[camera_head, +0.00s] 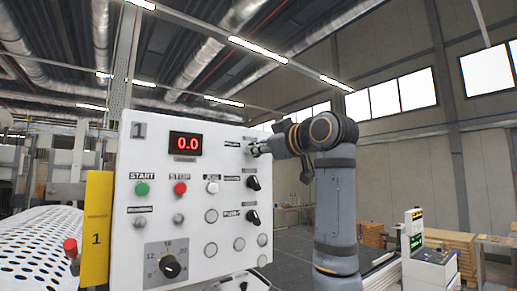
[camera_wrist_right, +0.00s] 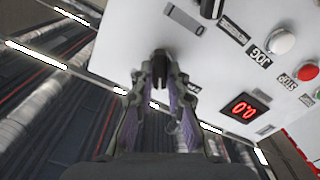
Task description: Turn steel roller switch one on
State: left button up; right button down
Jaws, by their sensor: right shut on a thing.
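A white control panel (camera_head: 196,262) marked 1 stands in front of me, with a red display (camera_head: 186,143) reading 0.0. My right gripper (camera_head: 257,149) is at the panel's upper right, beside the display. In the right wrist view, my right gripper (camera_wrist_right: 160,85) is shut on a black rotary switch (camera_wrist_right: 159,65), the topmost of the right column. The fingers hide part of this switch, and its label is too small to read. Two more black switches, an upper one (camera_head: 253,183) and a lower one (camera_head: 252,217), sit below it. My left gripper is not in view.
The panel also bears a green START button (camera_head: 142,188), a red STOP button (camera_head: 180,188), a white JOG button (camera_head: 212,187) and a large dial (camera_head: 170,266). A perforated roller (camera_head: 40,250) is at the left.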

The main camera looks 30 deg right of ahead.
jog(key=shift+f+m, duration=0.1)
jog(key=shift+m, duration=0.2)
jog(key=shift+d+m+b, duration=0.2)
jog(key=shift+m+b, duration=1.85)
jog(key=shift+m, duration=3.45)
jog(key=c, duration=1.3)
grip_release()
jog(key=shift+c, duration=0.2)
